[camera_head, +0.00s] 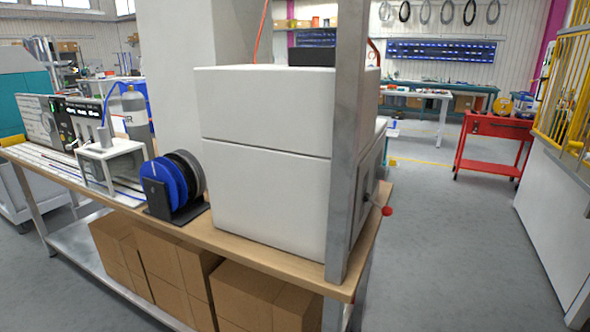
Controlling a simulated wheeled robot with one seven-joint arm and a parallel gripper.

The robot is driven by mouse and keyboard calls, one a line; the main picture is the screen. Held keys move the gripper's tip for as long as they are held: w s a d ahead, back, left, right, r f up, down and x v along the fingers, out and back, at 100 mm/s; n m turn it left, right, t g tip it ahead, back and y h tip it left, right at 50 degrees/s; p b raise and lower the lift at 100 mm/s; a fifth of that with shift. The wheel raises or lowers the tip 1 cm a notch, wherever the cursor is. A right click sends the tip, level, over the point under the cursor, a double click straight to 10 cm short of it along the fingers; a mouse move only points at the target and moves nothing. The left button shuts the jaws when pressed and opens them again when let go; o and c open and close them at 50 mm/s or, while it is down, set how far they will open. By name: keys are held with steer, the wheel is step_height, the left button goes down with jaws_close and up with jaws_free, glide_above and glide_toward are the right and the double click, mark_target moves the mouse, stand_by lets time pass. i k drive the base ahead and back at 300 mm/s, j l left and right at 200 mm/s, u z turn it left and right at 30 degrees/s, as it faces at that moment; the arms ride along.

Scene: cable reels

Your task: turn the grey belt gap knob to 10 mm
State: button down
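No grey belt gap knob can be made out in this view. A large white box-shaped machine (265,160) stands on the wooden bench (245,245), behind an upright metal post (347,150). Its right-hand face is seen at a steep slant, so fittings there are hard to tell. A short lever with a red ball end (387,210) sticks out from that side. No gap scale or reading is legible. My gripper is not in view.
Blue and black reels (166,188) stand left of the machine. A gas cylinder (136,113) and a small white frame (112,160) are further left. Cardboard boxes (168,272) fill the lower shelf. Grey floor (450,250) is open on the right, before a red cart (497,130).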

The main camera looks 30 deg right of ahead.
mark_target(382, 171)
steer(key=z, duration=0.7)
